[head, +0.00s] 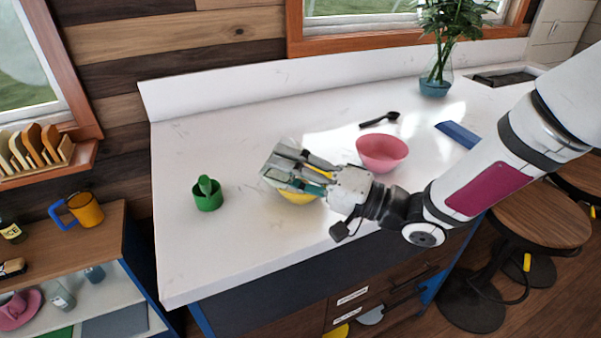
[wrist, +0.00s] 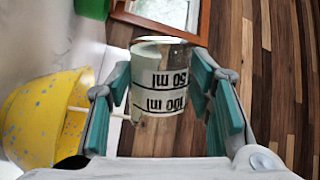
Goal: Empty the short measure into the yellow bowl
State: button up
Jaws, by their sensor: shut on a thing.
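The short measure (wrist: 160,85) is a clear cup with black 50 ml and 100 ml marks, which read upside down in the wrist view. Something pale shows inside it. My gripper (wrist: 163,95) is shut on it, with a finger on either side. In the head view my gripper (head: 297,168) is over the counter and the measure cannot be made out clearly among the fingers. The yellow bowl (head: 298,197) is partly hidden behind and below my gripper. In the wrist view the speckled yellow bowl (wrist: 38,115) is just left of the measure, apart from it.
The front left counter is clear.

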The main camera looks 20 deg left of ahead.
jog(key=shift+w+r+m, duration=0.3)
jog(key=shift+w+m, duration=0.35)
jog(key=shift+m, duration=0.05)
dwell(0.3)
jog(key=shift+w+f+m+t+p, duration=0.15)
jog(key=shift+f+m+t+p, duration=0.2)
jog(key=shift+m, duration=0.55)
dwell(0.4)
jog(key=shift+w+r+m, duration=0.1)
jog(key=shift+m, duration=0.4)
